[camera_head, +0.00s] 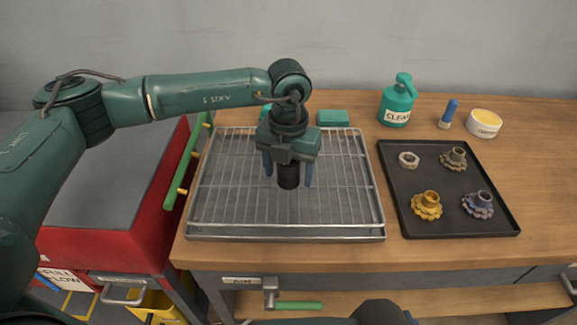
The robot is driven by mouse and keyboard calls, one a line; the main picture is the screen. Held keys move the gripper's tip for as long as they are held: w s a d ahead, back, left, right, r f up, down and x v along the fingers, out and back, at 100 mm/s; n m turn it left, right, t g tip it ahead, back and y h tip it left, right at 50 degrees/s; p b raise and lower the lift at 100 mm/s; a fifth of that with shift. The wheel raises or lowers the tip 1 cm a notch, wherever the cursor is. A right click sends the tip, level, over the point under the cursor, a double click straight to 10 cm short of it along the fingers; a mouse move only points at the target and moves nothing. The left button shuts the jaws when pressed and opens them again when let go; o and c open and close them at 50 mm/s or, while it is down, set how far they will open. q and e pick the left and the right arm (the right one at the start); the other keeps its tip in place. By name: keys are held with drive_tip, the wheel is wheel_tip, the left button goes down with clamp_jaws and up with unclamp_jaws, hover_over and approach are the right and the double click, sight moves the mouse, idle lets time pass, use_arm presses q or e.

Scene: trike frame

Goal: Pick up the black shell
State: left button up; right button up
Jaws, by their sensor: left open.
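The black shell (288,180) is a short dark cylinder standing at the middle of the wire rack (230,212). My left gripper (288,182) reaches down over it from above, with its blue fingers apart on either side of the shell. A narrow gap seems to show between the fingers and the shell. The top of the shell is hidden under the gripper body. My right gripper is not in view.
A dark tray (445,222) at the right holds several gear-like parts. A red cabinet (120,215) with a green handle is at the left.

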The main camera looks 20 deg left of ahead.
use_arm(q)
drive_tip(key=c, duration=1.3)
